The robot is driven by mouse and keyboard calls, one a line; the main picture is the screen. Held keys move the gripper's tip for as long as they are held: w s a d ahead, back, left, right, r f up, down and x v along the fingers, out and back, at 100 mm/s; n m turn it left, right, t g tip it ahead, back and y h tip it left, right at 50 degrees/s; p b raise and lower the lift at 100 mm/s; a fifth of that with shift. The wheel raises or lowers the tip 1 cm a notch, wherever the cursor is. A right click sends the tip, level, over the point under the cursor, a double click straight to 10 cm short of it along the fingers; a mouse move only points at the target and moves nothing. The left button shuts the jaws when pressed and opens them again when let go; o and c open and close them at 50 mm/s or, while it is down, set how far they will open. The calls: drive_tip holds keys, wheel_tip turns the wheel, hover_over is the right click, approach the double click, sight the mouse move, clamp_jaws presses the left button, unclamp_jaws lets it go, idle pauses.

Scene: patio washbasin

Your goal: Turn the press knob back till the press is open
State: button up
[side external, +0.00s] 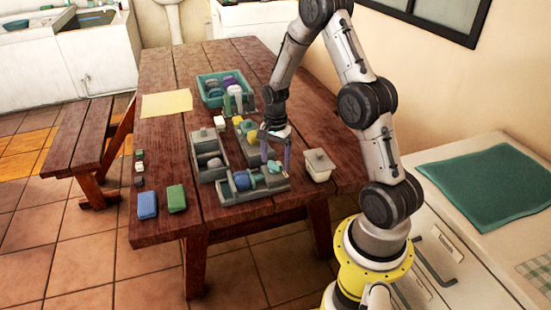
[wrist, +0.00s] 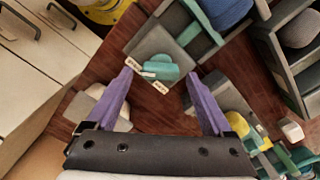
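The press (side external: 231,192) is a grey frame near the front of the table, with a blue round piece and teal parts in it. Its teal knob (wrist: 158,68) sits at one end on a grey plate, between two small white labels with dark marks too small to read. The knob also shows in the side view (side external: 274,168). My gripper (wrist: 159,80) is open, its two purple fingers spread on either side of the knob with gaps visible. It points down over the knob end in the side view (side external: 276,163). Whether the press jaws are apart is unclear.
A lidded white pot (side external: 318,170) stands just right of the press. A grey open box (side external: 196,160) and a tray with yellow and green items (side external: 243,133) lie behind it. A teal crate (side external: 207,99) is farther back. Blue (side external: 147,204) and green (side external: 176,198) blocks lie front left.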

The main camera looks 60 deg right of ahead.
drive_tip(key=c, duration=1.2)
drive_tip(key=shift+c, duration=0.2)
drive_tip(key=shift+n, duration=0.3)
drive_tip(key=n, duration=0.4)
drive_tip(key=shift+w, duration=0.1)
drive_tip(key=n, duration=0.4)
drive_tip(key=shift+w+a+r+n, duration=0.1)
drive_tip(key=shift+n, duration=0.3)
drive_tip(key=n, duration=0.4)
drive_tip(key=shift+w, duration=0.1)
drive_tip(key=n, duration=0.4)
drive_tip(key=shift+a+n, duration=0.15)
drive_tip(key=shift+n, duration=0.15)
